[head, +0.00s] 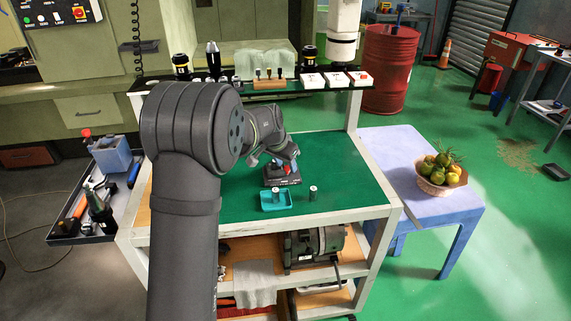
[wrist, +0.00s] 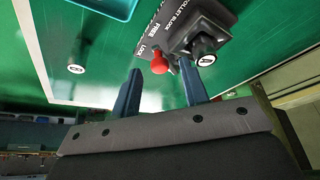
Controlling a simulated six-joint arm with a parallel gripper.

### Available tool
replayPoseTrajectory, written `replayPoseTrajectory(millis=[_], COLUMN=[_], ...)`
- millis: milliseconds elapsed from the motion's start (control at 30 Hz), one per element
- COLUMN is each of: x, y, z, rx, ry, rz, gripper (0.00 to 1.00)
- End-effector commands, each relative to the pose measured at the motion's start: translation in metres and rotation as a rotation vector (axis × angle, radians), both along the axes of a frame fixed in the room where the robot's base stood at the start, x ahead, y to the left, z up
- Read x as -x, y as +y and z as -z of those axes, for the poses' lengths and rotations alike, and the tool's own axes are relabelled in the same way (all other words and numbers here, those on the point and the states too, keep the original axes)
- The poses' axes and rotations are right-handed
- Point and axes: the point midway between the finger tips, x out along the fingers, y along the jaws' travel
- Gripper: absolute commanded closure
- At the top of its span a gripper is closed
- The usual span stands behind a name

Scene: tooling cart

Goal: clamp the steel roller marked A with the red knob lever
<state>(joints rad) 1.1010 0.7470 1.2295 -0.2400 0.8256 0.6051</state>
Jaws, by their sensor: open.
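The dark collet block (head: 284,176) sits on the green cart top; in the wrist view (wrist: 182,22) it bears the words FREE, LOCK and COLLET BLOCK. A steel roller (wrist: 204,46) stands upright in the block, its end mark apparently A. The red knob (wrist: 159,65) of the lever shows near the word LOCK; the lever's exact angle cannot be told. My gripper (wrist: 160,68) is open, its two blue fingers on either side of the knob in the picture; contact is not visible. In the head view my gripper (head: 290,163) is just above the block.
A teal tray (head: 264,207) holds one roller (head: 276,195). Another roller (head: 313,193) stands on the cart top to its right; one with an unclear mark shows in the wrist view (wrist: 76,69). The cart top (head: 345,180) is clear at right.

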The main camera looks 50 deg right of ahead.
Motion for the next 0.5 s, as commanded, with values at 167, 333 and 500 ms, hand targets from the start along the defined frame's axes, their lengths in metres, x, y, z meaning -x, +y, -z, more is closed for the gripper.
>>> replayPoseTrajectory(millis=[167,333,500], x=[0.0,0.0,-0.0001], y=[-0.002,-0.0019,-0.0017], z=[0.0048,0.0046,0.0045], rx=[0.001,0.0,0.0], ry=[0.0,0.0,0.0], rz=[0.0,0.0,0.0], gripper=[0.59,0.59,0.91])
